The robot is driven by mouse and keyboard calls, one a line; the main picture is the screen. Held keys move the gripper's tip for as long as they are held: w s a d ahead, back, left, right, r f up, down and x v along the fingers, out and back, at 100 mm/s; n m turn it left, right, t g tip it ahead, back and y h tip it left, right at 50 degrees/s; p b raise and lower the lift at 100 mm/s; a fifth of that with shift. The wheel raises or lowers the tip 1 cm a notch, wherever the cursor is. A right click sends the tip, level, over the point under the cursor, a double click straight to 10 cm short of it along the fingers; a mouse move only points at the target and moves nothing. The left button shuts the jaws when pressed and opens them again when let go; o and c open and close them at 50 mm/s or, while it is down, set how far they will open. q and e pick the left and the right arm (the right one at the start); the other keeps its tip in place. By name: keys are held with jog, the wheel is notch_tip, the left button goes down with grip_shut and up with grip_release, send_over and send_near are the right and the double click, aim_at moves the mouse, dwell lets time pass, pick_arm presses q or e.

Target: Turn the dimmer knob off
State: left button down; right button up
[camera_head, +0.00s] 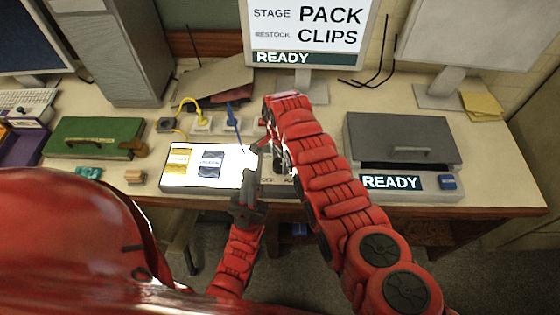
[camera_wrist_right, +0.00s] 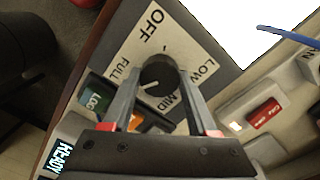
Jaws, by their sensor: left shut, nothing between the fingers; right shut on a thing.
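The round black dimmer knob (camera_wrist_right: 157,76) shows in the right wrist view on a pale dial plate (camera_wrist_right: 188,50) marked OFF, LOW, MID and FULL. The knob's white pointer line faces the side between FULL and MID, away from OFF. My right gripper (camera_wrist_right: 158,88) is shut on the knob, one finger on each side. In the head view my right arm hides the knob. My left gripper (camera_head: 250,180) is shut and empty, in front of the lit screen's right end.
A lit screen (camera_head: 225,160) lies left of the arms. A green box (camera_head: 95,137) stands at the left and a grey lidded case (camera_head: 400,135) at the right. A blue pen-like thing (camera_head: 232,117) and a yellow cable (camera_head: 188,102) are behind the screen.

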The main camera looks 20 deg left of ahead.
jog(key=n+b, duration=0.2)
jog(key=n, duration=0.1)
jog(key=shift+w+f+b, duration=0.1)
jog(key=shift+f+b, duration=0.05)
jog(key=shift+b, duration=0.25)
jog(key=n+b, duration=1.4)
jog(key=shift+n+b, duration=0.3)
jog(key=shift+n, duration=0.1)
jog(key=n+b, duration=0.2)
jog(key=shift+n, duration=0.3)
jog(key=n+b, duration=0.2)
jog(key=n, duration=0.1)
jog(key=shift+n, duration=0.3)
jog(key=n+b, duration=0.1)
jog(key=n, duration=0.1)
jog(key=shift+n, duration=0.4)
jog(key=n+b, duration=0.1)
jog(key=n, duration=0.3)
jog(key=shift+s, duration=0.2)
jog(key=n, duration=0.4)
jog(key=shift+r, duration=0.2)
jog(key=n, duration=0.4)
jog(key=shift+n, duration=0.3)
jog(key=n, duration=0.4)
jog(key=shift+n, duration=2.1)
jog(key=o, duration=1.4)
